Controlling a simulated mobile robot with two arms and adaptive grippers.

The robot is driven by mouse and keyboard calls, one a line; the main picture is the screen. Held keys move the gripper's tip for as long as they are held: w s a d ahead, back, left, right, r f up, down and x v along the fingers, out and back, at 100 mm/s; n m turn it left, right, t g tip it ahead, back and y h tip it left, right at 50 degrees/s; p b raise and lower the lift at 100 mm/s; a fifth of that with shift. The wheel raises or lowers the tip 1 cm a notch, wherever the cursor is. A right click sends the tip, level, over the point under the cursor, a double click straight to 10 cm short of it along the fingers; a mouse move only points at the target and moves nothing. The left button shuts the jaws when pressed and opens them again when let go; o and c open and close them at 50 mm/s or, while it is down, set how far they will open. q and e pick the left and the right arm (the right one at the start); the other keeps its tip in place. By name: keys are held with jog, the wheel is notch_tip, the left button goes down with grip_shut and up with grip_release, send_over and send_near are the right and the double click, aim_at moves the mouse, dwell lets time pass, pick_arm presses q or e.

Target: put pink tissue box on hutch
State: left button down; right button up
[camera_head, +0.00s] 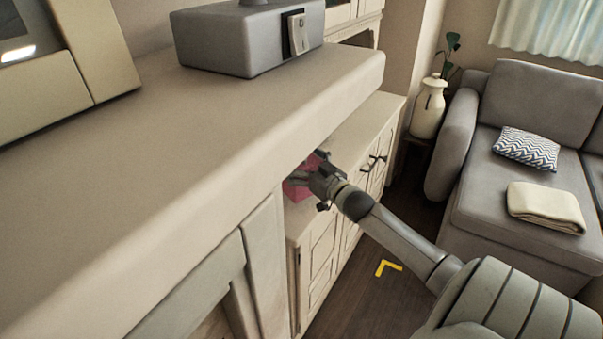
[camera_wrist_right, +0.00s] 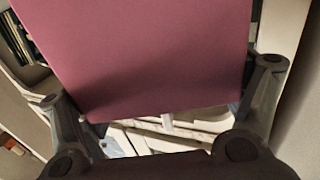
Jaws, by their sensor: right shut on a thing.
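The pink tissue box (camera_head: 297,191) is partly hidden behind my right gripper (camera_head: 312,177) in the head view. In the right wrist view the pink tissue box (camera_wrist_right: 140,50) fills the upper middle, between the two fingers of my right gripper (camera_wrist_right: 165,112), which is shut on it. The box is at the cream hutch (camera_head: 340,150), over its counter and close to the edge of the nearer ledge. I cannot tell whether the box touches the counter. My left gripper is not in view.
A thick beige ledge (camera_head: 180,170) fills the left and overhangs near the box. A grey box-shaped object (camera_head: 235,45) stands on it. A white vase (camera_head: 428,108) and a grey sofa (camera_head: 510,190) stand at the right. Dark floor lies between.

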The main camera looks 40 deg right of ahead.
jog(key=shift+w+f, duration=0.2)
jog(key=shift+f, duration=1.65)
jog(key=o, duration=0.9)
jog(key=shift+f, duration=0.15)
jog(key=shift+c, duration=0.2)
jog(key=shift+r, duration=0.2)
jog(key=shift+s+f, duration=0.15)
jog(key=shift+s, duration=0.35)
jog(key=s+a, duration=0.1)
jog(key=s, duration=1)
